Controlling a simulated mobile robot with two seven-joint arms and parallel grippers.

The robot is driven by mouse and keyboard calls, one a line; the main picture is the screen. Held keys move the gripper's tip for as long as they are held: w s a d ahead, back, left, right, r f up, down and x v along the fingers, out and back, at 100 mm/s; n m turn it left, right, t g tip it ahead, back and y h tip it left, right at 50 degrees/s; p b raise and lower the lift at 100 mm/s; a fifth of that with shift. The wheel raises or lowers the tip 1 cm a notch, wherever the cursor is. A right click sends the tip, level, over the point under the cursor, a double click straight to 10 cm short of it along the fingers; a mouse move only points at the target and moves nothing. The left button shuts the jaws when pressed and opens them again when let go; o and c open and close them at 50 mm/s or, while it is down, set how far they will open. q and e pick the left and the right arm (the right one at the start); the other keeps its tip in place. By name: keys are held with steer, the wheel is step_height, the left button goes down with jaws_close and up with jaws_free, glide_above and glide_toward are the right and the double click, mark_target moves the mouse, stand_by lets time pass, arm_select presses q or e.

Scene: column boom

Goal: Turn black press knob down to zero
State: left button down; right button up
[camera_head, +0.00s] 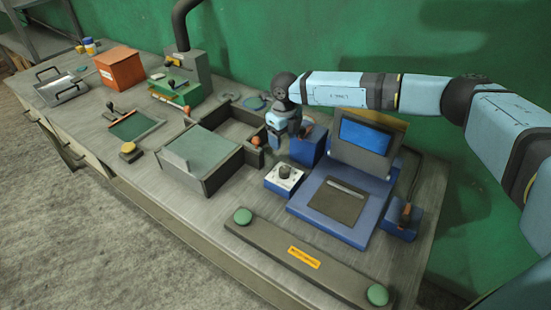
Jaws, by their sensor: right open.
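The black knob (284,171) stands on the white top of a small blue box (283,184), left of the blue press-like machine (325,213). The marks around the knob are too small to read. My right gripper (276,148) is above and behind the knob, pointing down and apart from it. It is open and seems empty; its fingertips are small in the picture. My left gripper is not in view.
A blue box with a lever (307,147) stands right beside my right gripper. An open grey bin (207,187) lies to the left. A long bar with green buttons (300,257) runs along the front. A green wall (330,35) closes the back.

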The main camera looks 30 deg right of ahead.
mark_target(285, 168)
steer(key=f, duration=0.3)
steer(key=s+f+p, duration=0.1)
steer(key=f, duration=0.3)
steer(key=f+p, duration=0.1)
steer(key=f, duration=0.3)
steer(key=shift+s+f, duration=0.15)
steer(key=shift+f, duration=0.05)
steer(key=shift+d+f, duration=0.1)
steer(key=shift+f, duration=0.65)
steer(key=c, duration=0.9)
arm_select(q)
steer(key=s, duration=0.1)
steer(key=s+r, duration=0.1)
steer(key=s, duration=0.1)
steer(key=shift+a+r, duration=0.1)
